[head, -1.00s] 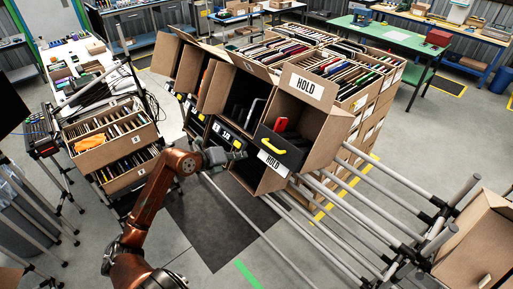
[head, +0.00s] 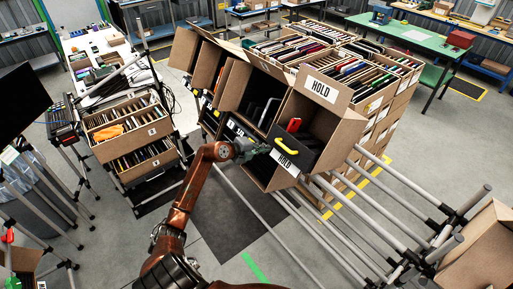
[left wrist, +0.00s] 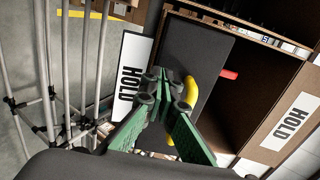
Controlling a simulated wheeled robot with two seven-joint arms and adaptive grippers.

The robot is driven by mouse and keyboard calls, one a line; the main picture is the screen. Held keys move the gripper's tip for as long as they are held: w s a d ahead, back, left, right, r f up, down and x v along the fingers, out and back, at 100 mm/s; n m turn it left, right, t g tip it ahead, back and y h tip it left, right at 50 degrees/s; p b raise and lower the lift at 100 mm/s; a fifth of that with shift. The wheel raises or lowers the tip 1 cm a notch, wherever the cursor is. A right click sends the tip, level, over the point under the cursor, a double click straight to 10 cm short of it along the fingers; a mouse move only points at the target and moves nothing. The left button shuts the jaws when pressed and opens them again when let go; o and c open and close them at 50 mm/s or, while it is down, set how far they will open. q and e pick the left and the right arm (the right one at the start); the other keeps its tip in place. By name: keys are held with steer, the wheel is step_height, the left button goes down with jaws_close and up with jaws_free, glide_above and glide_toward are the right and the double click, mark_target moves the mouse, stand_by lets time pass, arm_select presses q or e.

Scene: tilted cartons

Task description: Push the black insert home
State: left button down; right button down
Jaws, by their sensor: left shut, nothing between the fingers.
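The black insert (head: 301,158) sits in the mouth of the tilted HOLD carton (head: 342,124), its front sticking out. It has a yellow handle (head: 287,146), a white HOLD label (head: 284,161) and a red item (head: 295,125) behind its front. In the left wrist view the insert's black face (left wrist: 203,50) fills the upper middle, with the handle (left wrist: 193,93) partly hidden behind my fingers. My left gripper (head: 266,149) is shut and empty, close in front of the insert beside the handle; its green fingers (left wrist: 165,85) meet there. I cannot tell whether they touch. My right gripper is out of view.
More tilted cartons (head: 233,85) stand to the left of the HOLD carton. Grey rails (head: 345,203) run to the lower right, towards another carton (head: 480,250). A cart with file boxes (head: 133,148) stands at left.

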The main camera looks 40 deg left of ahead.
mark_target(275, 147)
arm_select(q)
steer(key=shift+x, duration=1.7)
steer(key=shift+x, duration=1.35)
steer(key=shift+s+a+r+p, duration=0.1)
steer(key=shift+s+p, duration=0.05)
steer(key=shift+p, duration=0.2)
